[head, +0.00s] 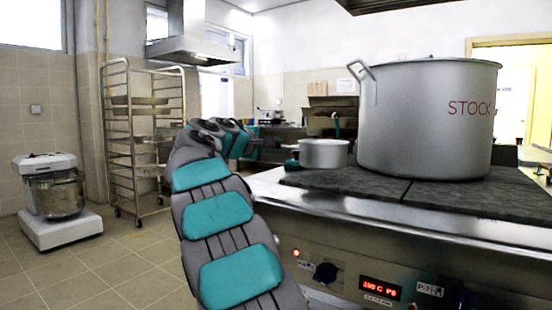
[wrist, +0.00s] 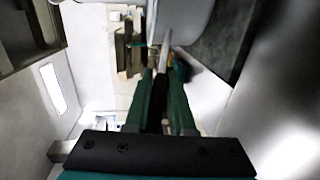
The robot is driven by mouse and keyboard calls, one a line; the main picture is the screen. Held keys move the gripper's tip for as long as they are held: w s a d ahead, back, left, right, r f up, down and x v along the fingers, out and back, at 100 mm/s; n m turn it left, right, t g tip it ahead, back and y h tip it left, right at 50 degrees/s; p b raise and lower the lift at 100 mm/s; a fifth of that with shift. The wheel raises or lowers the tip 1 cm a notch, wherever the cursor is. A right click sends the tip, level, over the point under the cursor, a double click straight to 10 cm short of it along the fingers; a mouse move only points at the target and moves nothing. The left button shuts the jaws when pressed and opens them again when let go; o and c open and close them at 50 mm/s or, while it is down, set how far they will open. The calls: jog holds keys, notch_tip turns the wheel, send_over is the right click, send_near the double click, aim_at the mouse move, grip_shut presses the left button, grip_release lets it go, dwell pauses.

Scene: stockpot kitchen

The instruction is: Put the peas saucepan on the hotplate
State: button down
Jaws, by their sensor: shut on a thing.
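A small plain grey saucepan (head: 323,153) is at the back left of the dark hotplate (head: 335,180), left of the big stockpot. No peas or label show on it. My gripper (wrist: 162,76) is shut on its handle, which runs between the green fingers to the saucepan's wall in the wrist view (wrist: 183,18). The dark hotplate slab (wrist: 226,42) is beside the saucepan there. I cannot tell whether the saucepan's base touches the hotplate or hangs just above it. In the head view my arm reaches from the left, and the fingers are mostly hidden.
A large stockpot (head: 425,120) marked STOCK fills the middle of the hotplate, with a loop handle toward the saucepan. The cooker front (head: 375,275) has a dial and red display. A rack (head: 145,140) and a mixer (head: 52,195) stand at left; the floor between is clear.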

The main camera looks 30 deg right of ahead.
aim_at(276, 184)
jog(key=shift+w+d+f, duration=0.1)
jog(key=shift+w+d, duration=0.1)
jog(key=shift+w, duration=0.25)
jog(key=shift+f+b, duration=0.45)
jog(key=shift+f, duration=1.35)
jog(key=c, duration=0.8)
grip_release()
jog(key=shift+o, duration=0.2)
jog(key=v, duration=1.1)
jog(key=shift+s+a, duration=0.15)
jog(key=shift+a, duration=0.35)
